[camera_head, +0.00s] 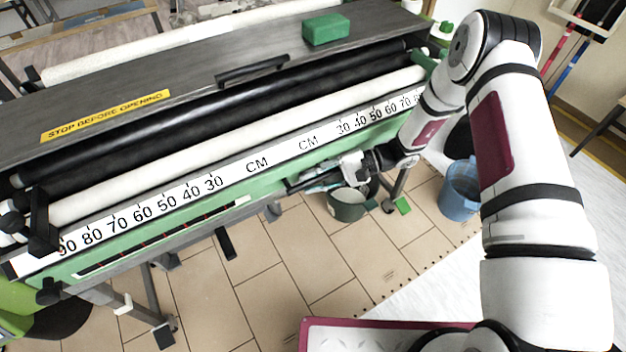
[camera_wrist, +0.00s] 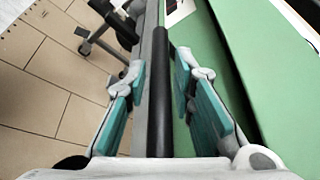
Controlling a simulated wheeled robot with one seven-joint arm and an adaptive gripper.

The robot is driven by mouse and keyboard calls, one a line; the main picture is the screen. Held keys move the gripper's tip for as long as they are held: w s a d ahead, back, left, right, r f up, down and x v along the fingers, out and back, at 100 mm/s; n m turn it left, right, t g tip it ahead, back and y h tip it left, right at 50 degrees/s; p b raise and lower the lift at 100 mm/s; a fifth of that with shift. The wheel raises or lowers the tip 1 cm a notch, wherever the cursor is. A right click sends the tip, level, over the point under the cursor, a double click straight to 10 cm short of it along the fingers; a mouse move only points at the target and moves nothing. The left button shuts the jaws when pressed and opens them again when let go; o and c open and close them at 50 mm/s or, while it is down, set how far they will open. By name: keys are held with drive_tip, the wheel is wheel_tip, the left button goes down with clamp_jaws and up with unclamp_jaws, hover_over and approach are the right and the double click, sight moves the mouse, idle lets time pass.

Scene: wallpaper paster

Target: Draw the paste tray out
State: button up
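The wallpaper paster is a long machine with a green front panel (camera_head: 265,185) and a white centimetre scale along its upper edge. My gripper (camera_head: 300,184) is at the lower front of this panel, right of the middle. In the wrist view, my gripper (camera_wrist: 160,78) is open, with one teal-padded finger on each side of a black round bar (camera_wrist: 160,100). Gaps show between the pads and the bar. The bar runs along a grey strip beside the green panel. It looks like a handle; I cannot clearly make out the tray itself, which is mostly hidden.
Black and white rollers lie along the machine top, with a green block (camera_head: 326,29) on its grey cover (camera_head: 210,50). A dark bucket (camera_head: 348,205) stands below my gripper and a blue bucket (camera_head: 459,190) to the right. The tiled floor in front is mostly clear.

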clamp_jaws()
drive_tip(key=s+d+p, duration=0.4)
drive_tip(key=s+d, duration=0.3)
drive_tip(key=s, duration=0.3)
drive_tip(key=s+d+p, duration=0.4)
drive_tip(key=s+d, duration=0.3)
drive_tip(key=s, duration=0.4)
drive_tip(key=shift+d, duration=0.15)
drive_tip(key=shift+o, duration=0.3)
unclamp_jaws()
drive_tip(key=shift+w, duration=0.1)
drive_tip(key=v, duration=1.2)
